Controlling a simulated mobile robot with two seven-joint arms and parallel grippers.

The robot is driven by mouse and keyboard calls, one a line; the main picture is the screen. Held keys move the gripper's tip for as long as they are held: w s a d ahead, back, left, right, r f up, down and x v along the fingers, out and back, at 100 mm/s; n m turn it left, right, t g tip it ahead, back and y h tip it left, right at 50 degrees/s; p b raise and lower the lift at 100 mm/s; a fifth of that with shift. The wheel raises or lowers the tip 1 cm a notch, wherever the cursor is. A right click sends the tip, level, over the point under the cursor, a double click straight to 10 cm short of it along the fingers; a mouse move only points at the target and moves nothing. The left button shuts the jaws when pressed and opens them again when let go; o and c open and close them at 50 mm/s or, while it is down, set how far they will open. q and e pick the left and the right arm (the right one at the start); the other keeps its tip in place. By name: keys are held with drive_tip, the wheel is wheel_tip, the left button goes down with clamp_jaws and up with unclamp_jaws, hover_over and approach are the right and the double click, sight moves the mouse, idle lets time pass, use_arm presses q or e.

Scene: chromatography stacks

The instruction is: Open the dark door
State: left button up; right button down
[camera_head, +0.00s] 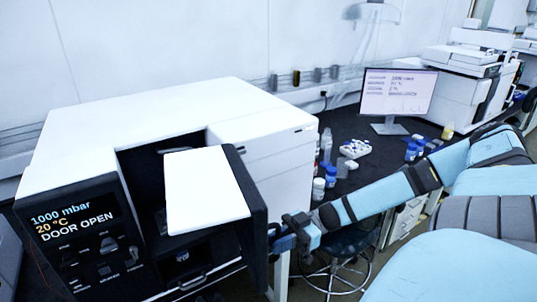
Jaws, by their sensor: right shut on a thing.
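The dark door (256,208) is on the front of a white bench instrument (140,105), at the lower left of the head view. It stands swung out from the instrument, with a white panel (205,190) on its face turned to me. Part of the dark chamber (148,165) shows behind it. The display (70,218) reads "1000 mbar", "20 °C" and "DOOR OPEN". My right gripper (278,243) is shut on the door at its right outer edge; its fingertips are partly hidden. My left gripper is not in view.
Right of the instrument, a dark bench holds blue-capped bottles (331,176), a white vial rack (354,148), a monitor (397,92) and another white instrument (465,85). A stool (345,250) stands below my right forearm.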

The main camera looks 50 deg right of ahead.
drive_tip(key=shift+n+g, duration=0.5)
drive_tip(key=shift+g, duration=0.3)
drive_tip(key=shift+p+v, duration=0.6)
drive_tip(key=shift+v, duration=1.8)
drive_tip(key=shift+w+f, duration=0.1)
drive_tip(key=shift+f, duration=0.05)
drive_tip(key=c, duration=1.1)
unclamp_jaws()
drive_tip(key=shift+c, duration=0.2)
drive_tip(key=shift+d, duration=0.1)
drive_tip(key=shift+d, duration=0.1)
drive_tip(key=v, duration=1.3)
drive_tip(key=shift+d+f+p, duration=0.15)
drive_tip(key=shift+d+p, duration=0.1)
drive_tip(key=shift+p, duration=0.1)
